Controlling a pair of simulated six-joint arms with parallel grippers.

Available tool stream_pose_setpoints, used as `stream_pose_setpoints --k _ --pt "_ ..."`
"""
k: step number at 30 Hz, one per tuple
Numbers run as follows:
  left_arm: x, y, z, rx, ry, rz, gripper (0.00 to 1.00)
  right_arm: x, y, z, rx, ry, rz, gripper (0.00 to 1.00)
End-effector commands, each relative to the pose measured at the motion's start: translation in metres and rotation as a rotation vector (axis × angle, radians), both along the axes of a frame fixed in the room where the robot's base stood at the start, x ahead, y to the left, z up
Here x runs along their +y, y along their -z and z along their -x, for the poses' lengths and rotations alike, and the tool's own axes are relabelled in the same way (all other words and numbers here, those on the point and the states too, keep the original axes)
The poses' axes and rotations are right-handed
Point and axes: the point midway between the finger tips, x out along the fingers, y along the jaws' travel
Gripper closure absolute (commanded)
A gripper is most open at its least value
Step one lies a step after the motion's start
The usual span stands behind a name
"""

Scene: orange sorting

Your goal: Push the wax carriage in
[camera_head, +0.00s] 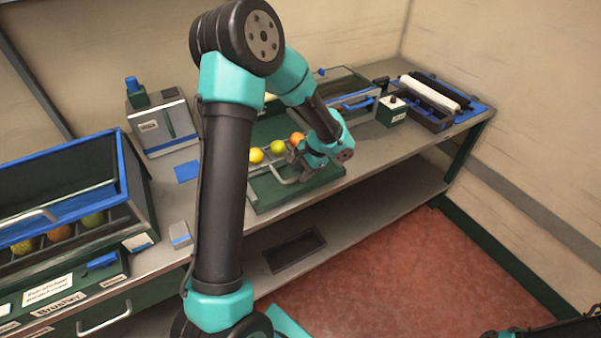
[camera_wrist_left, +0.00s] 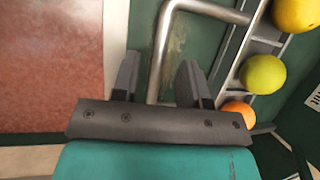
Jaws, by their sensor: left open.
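A carriage with a grey slatted rack (camera_head: 266,161) sits on a green base (camera_head: 262,197) in the middle of the bench. It carries a yellow fruit (camera_head: 256,155), a yellow-green fruit (camera_head: 278,147) and an orange fruit (camera_head: 297,139). A bent metal handle (camera_head: 279,177) stands out at its front; in the left wrist view the handle (camera_wrist_left: 160,50) runs between my fingers. My left gripper (camera_wrist_left: 158,80) is open around this bar, with no clear contact. The arm partly hides the carriage in the head view. My right gripper is not seen.
A blue-rimmed bin (camera_head: 125,180) with fruit stands at the left. Behind are a grey box (camera_head: 163,125) with a blue cap, a small green box (camera_head: 391,110) and a tray with rollers (camera_head: 430,95). The lower shelf (camera_head: 350,215) is mostly clear.

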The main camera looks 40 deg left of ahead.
Motion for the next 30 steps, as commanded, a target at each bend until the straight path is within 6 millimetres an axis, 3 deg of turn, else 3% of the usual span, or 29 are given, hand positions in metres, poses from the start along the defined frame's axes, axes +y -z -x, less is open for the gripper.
stream_pose_setpoints --k 13,25,30 --pt "0.003 0.0093 0.0032 -0.001 0.0 0.0 0.61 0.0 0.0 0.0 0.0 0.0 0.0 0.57" --pt "0.003 0.0092 0.0032 -0.001 0.0 0.001 0.99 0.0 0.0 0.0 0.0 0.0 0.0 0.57" --pt "0.0029 0.0091 0.0032 -0.001 0.0 0.0 1.0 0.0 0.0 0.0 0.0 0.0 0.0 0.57"
